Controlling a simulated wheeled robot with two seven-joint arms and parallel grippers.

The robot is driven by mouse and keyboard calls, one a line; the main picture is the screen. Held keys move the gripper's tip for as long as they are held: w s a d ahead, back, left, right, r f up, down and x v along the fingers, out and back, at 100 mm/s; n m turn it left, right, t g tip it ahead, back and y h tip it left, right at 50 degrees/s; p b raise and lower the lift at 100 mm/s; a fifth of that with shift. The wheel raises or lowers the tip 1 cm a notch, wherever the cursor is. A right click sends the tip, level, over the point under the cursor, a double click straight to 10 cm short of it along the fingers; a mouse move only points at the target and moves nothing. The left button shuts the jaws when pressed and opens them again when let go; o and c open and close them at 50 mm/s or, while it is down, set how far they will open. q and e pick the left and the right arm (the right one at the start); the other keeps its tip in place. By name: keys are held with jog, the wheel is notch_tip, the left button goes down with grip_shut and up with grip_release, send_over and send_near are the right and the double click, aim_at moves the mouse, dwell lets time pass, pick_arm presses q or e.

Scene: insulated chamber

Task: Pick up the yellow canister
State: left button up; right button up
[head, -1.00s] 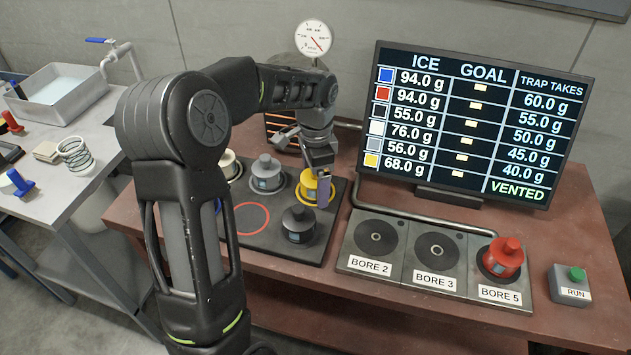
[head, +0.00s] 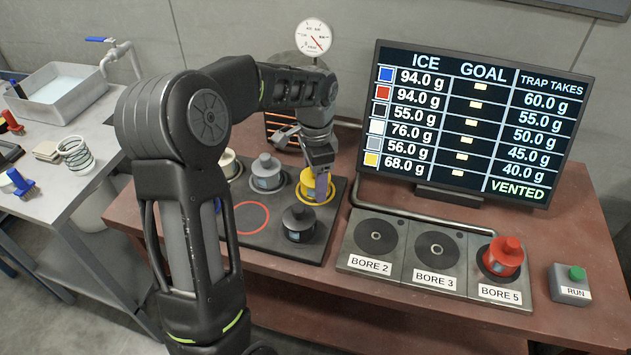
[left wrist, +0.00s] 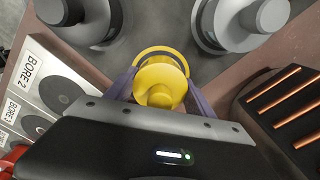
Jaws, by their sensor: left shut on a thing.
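The yellow canister (head: 308,181) stands upright in its yellow ring at the right side of the dark tray (head: 262,249). It also shows in the left wrist view (left wrist: 160,82), between the two fingers. My left gripper (head: 322,186) reaches down over the canister from above and is shut on it. In the left wrist view my left gripper (left wrist: 160,88) has one finger on each side of the canister's knob. The canister's far side is partly hidden by the gripper in the head view. My right gripper is not in view.
Grey (head: 266,172) and black (head: 299,223) canisters stand on the tray close by, with a white one (head: 229,165) partly behind my arm. A red canister (head: 503,257) sits in bore 5. Bores 2 and 3 are empty. The monitor (head: 470,120) stands to the right.

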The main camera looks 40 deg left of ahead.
pick_arm(q)
jog(key=c, duration=0.6)
notch_tip(320, 180, up, 10)
jog(key=shift+r, duration=0.1)
dwell(0.3)
dwell(0.5)
